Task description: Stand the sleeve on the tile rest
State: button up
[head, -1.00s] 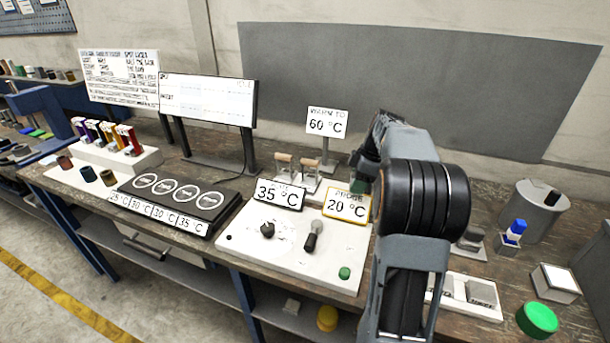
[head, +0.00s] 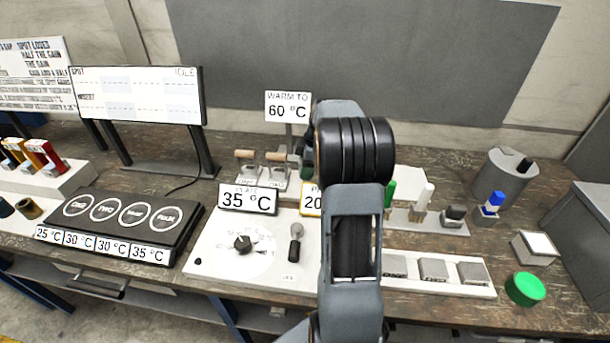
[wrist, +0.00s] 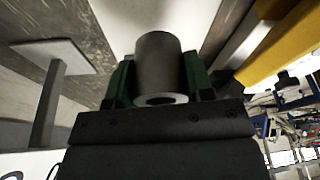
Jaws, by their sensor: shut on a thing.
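The sleeve (wrist: 158,65) is a dark grey hollow cylinder, shown in the wrist view between the green fingers of my gripper (wrist: 160,82). My gripper is shut on it; its ringed end faces the camera. In the head view my arm hides the sleeve, and only a dark green bit of my gripper (head: 307,162) shows, left of my wrist and above the panel. A white strip with several grey square tiles (head: 433,269) lies right of my arm and may be the tile rest; I cannot tell for sure. My gripper is apart from it.
A white control panel (head: 215,262) with a knob and lever is left of my arm. Two wooden-handled levers (head: 276,158) and a 60 °C sign (head: 288,106) stand behind. At right are a green button (head: 525,288), a white-topped block (head: 534,247) and a grey canister (head: 503,182).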

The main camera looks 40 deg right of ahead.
jog(key=shift+f, duration=1.7)
jog(key=shift+f, duration=0.2)
jog(key=o, duration=1.2)
